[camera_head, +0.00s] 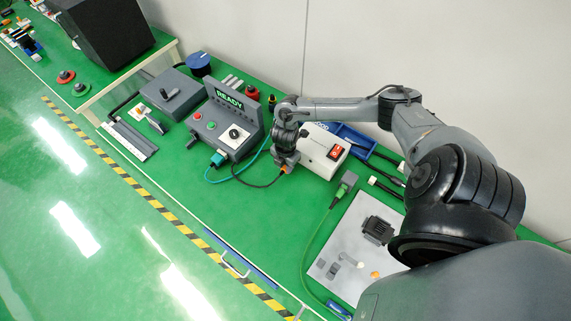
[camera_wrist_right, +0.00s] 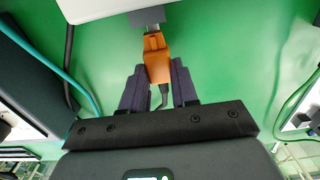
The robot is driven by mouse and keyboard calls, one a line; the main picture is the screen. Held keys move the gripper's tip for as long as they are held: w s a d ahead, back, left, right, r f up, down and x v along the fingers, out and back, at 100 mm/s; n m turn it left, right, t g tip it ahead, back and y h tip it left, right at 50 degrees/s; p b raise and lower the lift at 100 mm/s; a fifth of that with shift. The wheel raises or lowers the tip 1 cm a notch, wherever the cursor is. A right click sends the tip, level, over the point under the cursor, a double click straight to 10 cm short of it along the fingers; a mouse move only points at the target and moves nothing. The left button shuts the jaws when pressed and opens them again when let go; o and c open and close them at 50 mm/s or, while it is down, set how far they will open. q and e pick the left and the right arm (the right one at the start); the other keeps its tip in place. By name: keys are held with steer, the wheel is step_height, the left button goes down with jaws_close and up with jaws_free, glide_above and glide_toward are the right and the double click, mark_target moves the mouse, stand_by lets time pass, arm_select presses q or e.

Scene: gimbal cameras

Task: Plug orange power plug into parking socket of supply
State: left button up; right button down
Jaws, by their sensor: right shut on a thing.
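The orange power plug (camera_wrist_right: 156,66) is between the fingers of my right gripper (camera_wrist_right: 157,84), which is shut on it. Its front end meets a grey socket (camera_wrist_right: 147,17) on the edge of the white supply (camera_wrist_right: 100,8) in the right wrist view. Whether it is fully seated I cannot tell. In the head view the white supply box (camera_head: 322,150) with a red switch stands on the green bench, and my right gripper (camera_head: 284,166) is at its left side. A little of the orange plug (camera_head: 283,170) shows there with a black cable. My left gripper is not in view.
A control box (camera_head: 228,125) with a READY display stands left of the supply, with a teal connector (camera_head: 217,159) and cable. A green connector (camera_head: 347,180) lies near a grey plate (camera_head: 340,238). A blue tray (camera_head: 350,135) is behind the supply. The front middle of the bench is clear.

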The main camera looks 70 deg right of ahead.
steer(key=shift+s+d, duration=0.25)
steer(key=shift+d, duration=1)
stand_by(0.5)
steer(key=c, duration=0.8)
jaws_free()
steer(key=shift+d, duration=0.1)
steer(key=shift+r, duration=0.1)
step_height(320, 180, up, 11)
steer(key=shift+f+p, duration=0.2)
steer(key=shift+p, duration=0.3)
